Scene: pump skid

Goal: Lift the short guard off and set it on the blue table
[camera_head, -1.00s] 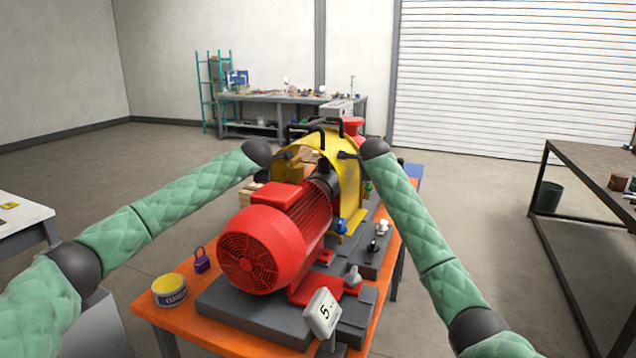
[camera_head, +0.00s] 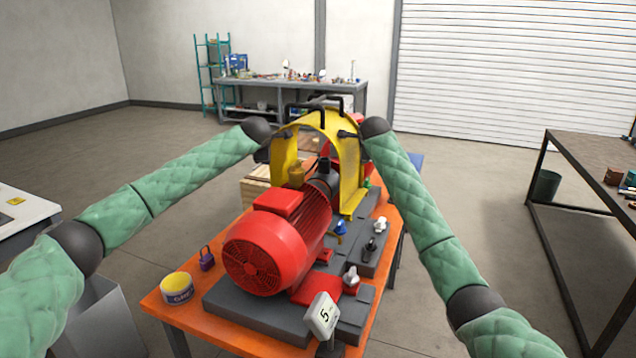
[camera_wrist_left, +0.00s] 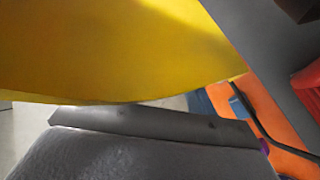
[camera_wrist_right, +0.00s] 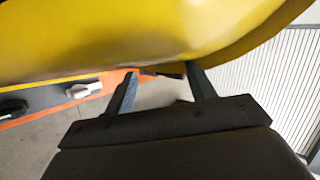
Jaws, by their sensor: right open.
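The yellow arched guard (camera_head: 352,165), with black bar handles on top, is raised above the grey pump skid. Its lower right edge appears clear of the skid. My left gripper (camera_head: 268,154) is at the guard's left side, and the yellow guard (camera_wrist_left: 110,50) fills much of the left wrist view; its fingers are hidden. My right gripper (camera_head: 350,134) is at the right side. In the right wrist view its two fingers (camera_wrist_right: 160,78) are spread beneath the guard (camera_wrist_right: 130,35); I cannot tell what touches them. The blue table (camera_head: 413,166) shows partly behind my right arm.
The red motor (camera_head: 272,245) sits on the grey skid (camera_head: 255,312) on an orange table (camera_head: 165,308). A dark-framed bench (camera_head: 590,150) is at right.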

